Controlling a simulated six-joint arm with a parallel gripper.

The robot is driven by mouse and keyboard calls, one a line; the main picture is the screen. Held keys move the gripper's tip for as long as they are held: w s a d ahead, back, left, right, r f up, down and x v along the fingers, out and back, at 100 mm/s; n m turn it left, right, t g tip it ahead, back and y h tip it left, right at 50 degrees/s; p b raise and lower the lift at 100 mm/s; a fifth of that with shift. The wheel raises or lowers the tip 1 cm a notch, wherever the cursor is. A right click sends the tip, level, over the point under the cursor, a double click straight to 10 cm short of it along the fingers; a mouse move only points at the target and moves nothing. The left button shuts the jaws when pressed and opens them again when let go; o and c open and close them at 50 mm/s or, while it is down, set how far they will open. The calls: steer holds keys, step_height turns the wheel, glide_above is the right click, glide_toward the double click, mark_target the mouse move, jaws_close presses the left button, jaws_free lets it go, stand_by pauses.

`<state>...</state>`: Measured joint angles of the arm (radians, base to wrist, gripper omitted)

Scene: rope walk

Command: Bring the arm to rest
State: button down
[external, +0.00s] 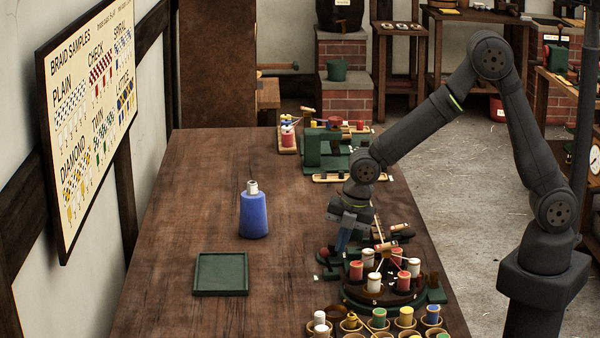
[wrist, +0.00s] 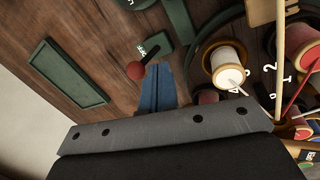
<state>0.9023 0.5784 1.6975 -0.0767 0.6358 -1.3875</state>
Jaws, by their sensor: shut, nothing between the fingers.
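My arm reaches from its base at the right over the right part of the table. My gripper (external: 341,246) points down beside the round braiding stand (external: 357,300) with its red and white bobbins. In the wrist view my gripper's blue fingers (wrist: 158,84) are together with nothing between them. A lever with a red ball knob (wrist: 135,70) shows just beyond the fingertips; I cannot tell whether they touch it. A white-thread bobbin (wrist: 228,62) stands to the right of the fingers in that view.
A blue bottle (external: 254,212) and an empty green tray (external: 221,287) stand on the wooden table (external: 190,210), left of my gripper. Several coloured bobbins in a holder (external: 352,328) line the near edge. A green machine (external: 325,150) stands farther back. The table's left side is mostly clear.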

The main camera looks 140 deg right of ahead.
steer(key=shift+s+a+f+t+h, duration=0.25)
steer(key=shift+s+a+f+h, duration=0.05)
steer(key=shift+s+a, duration=0.2)
steer(key=shift+s+a+f+t+h, duration=0.25)
steer(key=shift+s+a+h, duration=0.05)
steer(key=shift+s+a, duration=0.15)
steer(key=shift+s+a+f+t, duration=0.15)
steer(key=shift+a+t, duration=0.05)
steer(key=shift+t, duration=0.1)
